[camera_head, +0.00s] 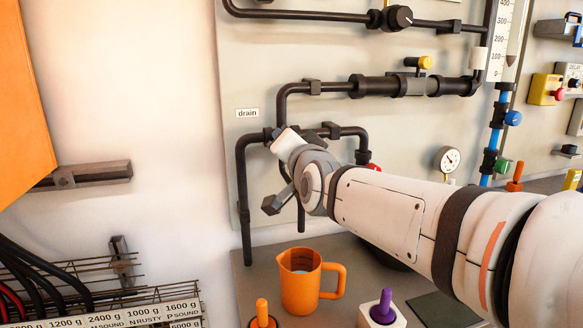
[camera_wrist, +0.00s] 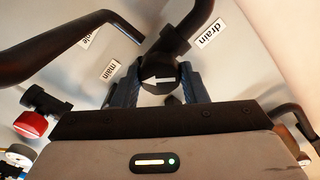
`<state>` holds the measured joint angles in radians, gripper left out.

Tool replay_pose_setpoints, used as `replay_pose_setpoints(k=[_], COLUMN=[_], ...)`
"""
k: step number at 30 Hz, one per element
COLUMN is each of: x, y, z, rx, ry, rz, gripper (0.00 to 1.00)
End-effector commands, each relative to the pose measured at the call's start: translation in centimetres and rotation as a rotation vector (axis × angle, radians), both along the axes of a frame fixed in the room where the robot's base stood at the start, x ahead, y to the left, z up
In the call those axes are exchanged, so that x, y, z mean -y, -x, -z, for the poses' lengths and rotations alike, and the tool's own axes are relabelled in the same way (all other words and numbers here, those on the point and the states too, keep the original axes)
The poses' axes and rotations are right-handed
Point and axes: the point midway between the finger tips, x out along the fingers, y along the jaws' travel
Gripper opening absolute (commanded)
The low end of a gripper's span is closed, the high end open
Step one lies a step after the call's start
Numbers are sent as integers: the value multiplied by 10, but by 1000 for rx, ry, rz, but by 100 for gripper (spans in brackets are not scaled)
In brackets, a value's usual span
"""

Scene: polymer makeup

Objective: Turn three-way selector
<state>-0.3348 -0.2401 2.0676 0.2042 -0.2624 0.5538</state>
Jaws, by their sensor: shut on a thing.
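The three-way selector is a round dark knob (camera_wrist: 159,83) with a white arrow, in the middle of the wrist view. The arrow lies roughly level and seems to point left. My gripper (camera_wrist: 160,88) has its blue fingers on either side of the knob and is shut on it. Labels around it read "drain" (camera_wrist: 208,35) at upper right, "main" (camera_wrist: 102,82) at left, and a partly hidden one at upper left. In the head view my white wrist hides the selector, below the "drain" label (camera_head: 247,113).
Black pipes (camera_head: 240,190) run close around the selector. A red knob (camera_wrist: 30,124) is at left in the wrist view. An orange jug (camera_head: 300,283) stands on the bench below my arm. A gauge (camera_head: 447,159) is to the right. A wire rack (camera_head: 90,290) is at lower left.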

Motion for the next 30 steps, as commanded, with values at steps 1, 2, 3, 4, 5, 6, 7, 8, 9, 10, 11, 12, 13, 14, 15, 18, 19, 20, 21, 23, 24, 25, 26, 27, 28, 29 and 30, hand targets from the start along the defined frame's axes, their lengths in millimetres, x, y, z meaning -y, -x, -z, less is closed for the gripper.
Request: replay_pose_setpoints(k=[1, 2, 3, 4, 5, 6, 7, 8, 9, 10, 11, 12, 13, 14, 15, 18, 19, 20, 21, 23, 24, 25, 26, 27, 28, 29, 30], x=[0, 0, 0, 0, 0, 0, 0, 0, 0, 0, 0, 0, 0, 0, 0, 0, 0, 0, 0, 0, 0, 0, 1, 1, 1, 1, 1], y=[0, 0, 0, 0, 0, 0, 0, 0, 0, 0, 0, 0, 0, 0, 0, -1, -1, -1, 0, -1, -1, -1, -1, -1, -1, -1, -1], z=[7, 7, 7, 6, 6, 6, 5, 5, 4, 4, 4, 4, 3, 3, 3, 2, 2, 2, 1, 1, 1, 1, 1, 1, 1, 0, 0], rx=[-9, -17, -28, -36, -43, -53, -61, -68, -75, -83, -88, -97, -101, -106, -113, -125, -129, -132, -135, -140, -142, -143, -144, -145, -145, -146, -146], ry=[-42, -68, -104, -129, -155, -188, -211, -234, -265, -285, -304, -331, -349, -366, -386, -430, -443, -452, -463, -478, -485, -489, -492, -496, -499, -501, -503], rz=[0, -1, -1, 0, 0, 0, -1, 0, 0, 0, 0, 1, 0, 0, 0, 0, 0, 0, 0, 1, 1, 1, 1, 1, 2, 2, 2], gripper=[17, 17, 17, 17, 17, 17, 17, 17, 17, 17, 17, 17, 17, 17, 17, 17, 17, 17, 17, 17, 17, 17, 17, 17, 17, 17, 17])
